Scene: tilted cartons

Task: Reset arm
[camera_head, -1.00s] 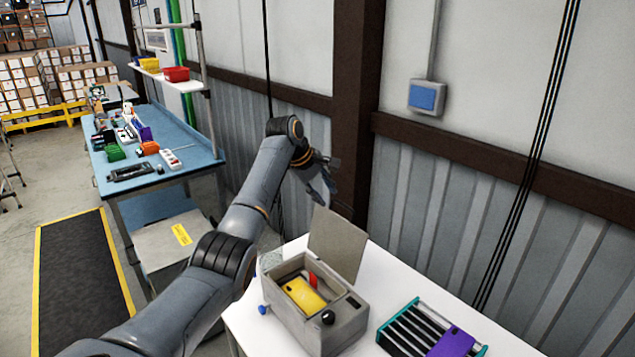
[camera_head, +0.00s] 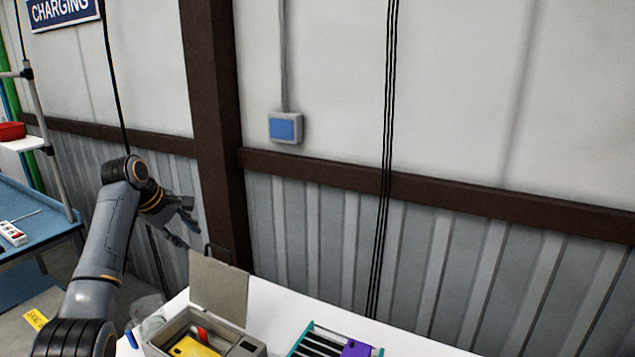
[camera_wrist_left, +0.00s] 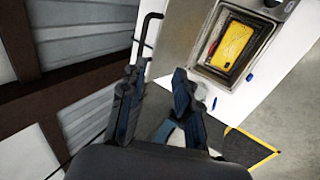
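My left gripper (camera_head: 190,222) hangs in the air near the wall, above and behind the back left of a grey box (camera_head: 166,334). Its two fingers are apart with nothing between them in the left wrist view (camera_wrist_left: 155,82). The box stands on a white table with its lid (camera_head: 220,288) raised. A yellow phone-like item (camera_head: 196,347) lies inside, with a red item (camera_head: 200,332) beside it. The box and the yellow item (camera_wrist_left: 233,45) also show in the left wrist view. My right gripper is in neither view.
A teal rack (camera_head: 303,340) with a purple item (camera_head: 355,349) stands on the white table (camera_head: 275,302), right of the box. A brown pillar (camera_head: 214,130) and corrugated wall are close behind. A blue workbench (camera_head: 35,232) is at the left.

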